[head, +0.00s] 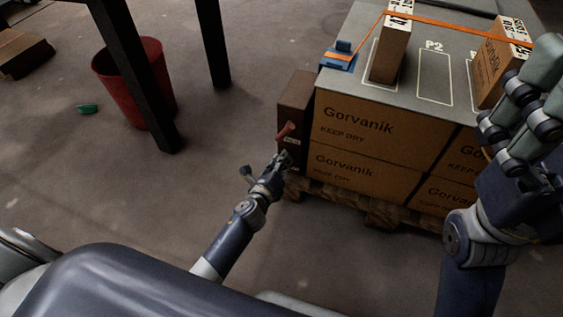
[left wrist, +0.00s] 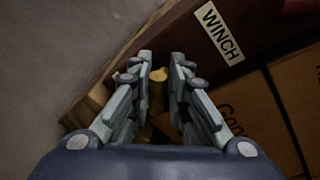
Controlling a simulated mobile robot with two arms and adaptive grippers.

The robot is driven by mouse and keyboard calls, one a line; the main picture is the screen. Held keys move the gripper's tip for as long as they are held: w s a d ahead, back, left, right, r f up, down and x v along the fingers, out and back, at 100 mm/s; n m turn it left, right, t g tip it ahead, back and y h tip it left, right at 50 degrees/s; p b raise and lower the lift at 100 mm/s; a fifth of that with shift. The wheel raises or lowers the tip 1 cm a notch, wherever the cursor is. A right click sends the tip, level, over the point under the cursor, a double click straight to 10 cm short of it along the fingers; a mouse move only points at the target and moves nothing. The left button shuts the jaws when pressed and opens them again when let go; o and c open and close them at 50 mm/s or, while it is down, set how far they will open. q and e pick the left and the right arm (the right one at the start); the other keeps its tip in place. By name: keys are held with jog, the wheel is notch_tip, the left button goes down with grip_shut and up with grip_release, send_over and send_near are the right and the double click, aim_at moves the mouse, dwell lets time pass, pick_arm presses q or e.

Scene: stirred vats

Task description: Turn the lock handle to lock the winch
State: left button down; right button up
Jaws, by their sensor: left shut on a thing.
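The winch box (head: 296,100) is a dark brown upright box at the left end of the carton stack, with a red handle (head: 286,130) on its front. In the left wrist view its brown panel (left wrist: 178,45) carries a white WINCH label (left wrist: 220,33). My left gripper (head: 285,157) is low at the box front, below the red handle. It is shut on a brass-coloured knob (left wrist: 158,92), which shows between the fingers. I cannot tell whether this knob is the lock handle. My right gripper (head: 508,105) is at the right, in front of the cartons; its fingertips are unclear.
Gorvanik cartons (head: 360,125) stand on a wooden pallet (head: 384,212) right beside the winch box. A grey top (head: 430,50) bears smaller boxes under an orange strap (head: 450,25). A red bin (head: 150,75) stands behind a dark table leg. The floor at left is mostly clear.

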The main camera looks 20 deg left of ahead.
pick_arm(q)
jog(key=shift+s+a+f, duration=0.1)
jog(key=shift+s+f, duration=0.1)
jog(key=shift+f, duration=0.2)
jog(key=c, duration=1.6)
grip_release()
jog(key=shift+w+r, duration=0.1)
jog(key=shift+r, duration=0.1)
jog(key=v, duration=1.2)
